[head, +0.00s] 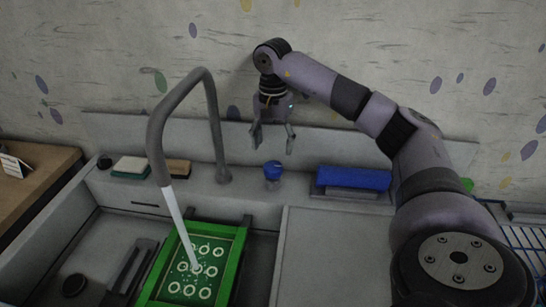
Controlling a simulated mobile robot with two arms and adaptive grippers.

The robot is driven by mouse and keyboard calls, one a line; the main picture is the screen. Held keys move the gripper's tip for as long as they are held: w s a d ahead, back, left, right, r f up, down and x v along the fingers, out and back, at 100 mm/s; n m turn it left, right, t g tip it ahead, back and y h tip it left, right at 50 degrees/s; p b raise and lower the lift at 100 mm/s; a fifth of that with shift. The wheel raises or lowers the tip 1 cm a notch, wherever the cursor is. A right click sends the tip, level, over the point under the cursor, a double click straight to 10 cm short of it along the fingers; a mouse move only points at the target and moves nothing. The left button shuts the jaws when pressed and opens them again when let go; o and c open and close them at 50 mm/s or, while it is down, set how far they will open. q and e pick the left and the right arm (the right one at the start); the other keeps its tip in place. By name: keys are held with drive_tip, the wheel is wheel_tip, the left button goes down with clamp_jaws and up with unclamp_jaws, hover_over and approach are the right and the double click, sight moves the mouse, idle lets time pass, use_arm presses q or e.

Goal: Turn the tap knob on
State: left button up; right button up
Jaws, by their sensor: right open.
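The tap knob (273,171) is a small blue-topped knob on the sink ledge, to the right of the base of the grey tap (155,130). A pale stream of water (177,220) runs from the tap's spout down into the sink. My right gripper (272,142) is open and empty. It points down above the knob, with its fingertips apart from it. My left gripper is not in view.
A green framed screen (234,262) with ring shapes lies in the sink under the water. A sponge (131,167) and a brush (179,168) lie on the ledge at left. A blue block (353,178) sits right of the knob. The grey board (335,255) in front is bare.

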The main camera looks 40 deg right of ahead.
sight(273, 165)
drive_tip(key=shift+r, duration=2.4)
